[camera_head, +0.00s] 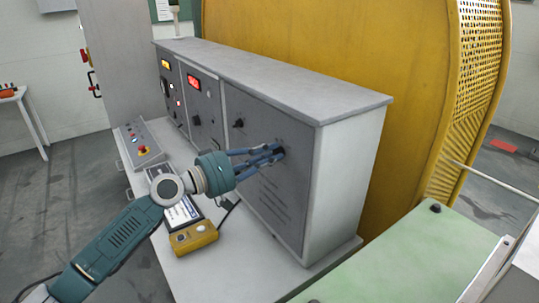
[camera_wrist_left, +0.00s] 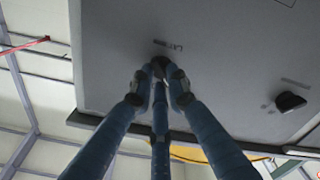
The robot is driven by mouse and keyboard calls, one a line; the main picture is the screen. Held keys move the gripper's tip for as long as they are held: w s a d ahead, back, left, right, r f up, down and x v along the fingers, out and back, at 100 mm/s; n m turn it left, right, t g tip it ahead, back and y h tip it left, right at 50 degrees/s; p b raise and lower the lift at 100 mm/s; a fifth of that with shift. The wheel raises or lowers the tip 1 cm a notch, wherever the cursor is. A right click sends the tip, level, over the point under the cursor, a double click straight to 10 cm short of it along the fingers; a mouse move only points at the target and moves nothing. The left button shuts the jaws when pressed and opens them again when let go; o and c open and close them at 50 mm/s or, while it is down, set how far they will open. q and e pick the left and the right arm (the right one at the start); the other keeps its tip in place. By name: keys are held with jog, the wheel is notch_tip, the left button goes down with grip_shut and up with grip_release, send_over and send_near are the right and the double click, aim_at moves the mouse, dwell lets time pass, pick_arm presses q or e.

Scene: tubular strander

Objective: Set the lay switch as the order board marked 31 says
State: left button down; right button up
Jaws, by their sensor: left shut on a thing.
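The grey control cabinet (camera_head: 240,80) stands on a light bench. My left gripper (camera_head: 278,154) reaches its right-hand front panel. In the left wrist view its blue fingers (camera_wrist_left: 160,75) are shut around a small dark knob (camera_wrist_left: 158,64), the lay switch by the label beside it. The label (camera_wrist_left: 168,45) appears upside down and seems to begin with "LAY". The fingers cover most of the knob, so its setting cannot be read. A board with a paper (camera_head: 165,10) hangs on the back wall, cut by the frame; no number 31 is readable. My right gripper is not in view.
Another black knob (camera_head: 238,123) sits on the same panel, also in the wrist view (camera_wrist_left: 290,101). A yellow handheld device (camera_head: 194,237) and a button box (camera_head: 138,142) lie on the bench (camera_head: 219,275). A large yellow guard (camera_head: 300,40) stands behind.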

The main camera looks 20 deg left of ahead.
pick_arm(q)
jog(key=shift+r, duration=0.1)
jog(key=c, duration=1.7)
grip_release()
jog(key=shift+a, duration=0.1)
jog(key=v, duration=1.2)
jog(key=shift+w, duration=0.1)
